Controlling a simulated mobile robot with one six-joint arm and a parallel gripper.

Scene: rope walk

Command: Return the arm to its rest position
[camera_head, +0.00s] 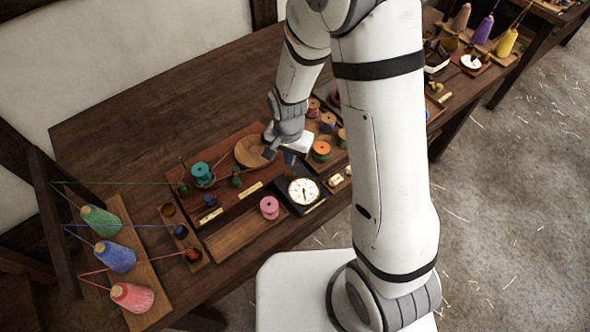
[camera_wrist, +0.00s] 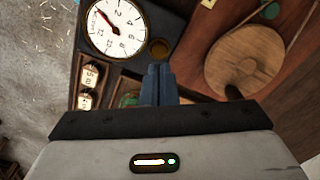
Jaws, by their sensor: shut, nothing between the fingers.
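My arm reaches across the picture in the head view and bends down over the long wooden table (camera_head: 180,95). My gripper (camera_head: 278,153) hangs above the bench, between a round wooden disc (camera_head: 249,151) and a white dial scale (camera_head: 303,191). In the wrist view my gripper (camera_wrist: 159,70) shows its two dark fingers together, with nothing between them. The dial (camera_wrist: 115,27) is at the upper left there and the wooden disc (camera_wrist: 246,60) at the right. The fingertips point toward the dark board between them; their height above it cannot be told.
Spools stand close by: a teal one (camera_head: 201,173), a pink one (camera_head: 269,207) and an orange-green one (camera_head: 321,151). Green (camera_head: 100,221), blue (camera_head: 115,257) and red (camera_head: 132,296) yarn cones with taut threads stand at the left. The table's back left is clear.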

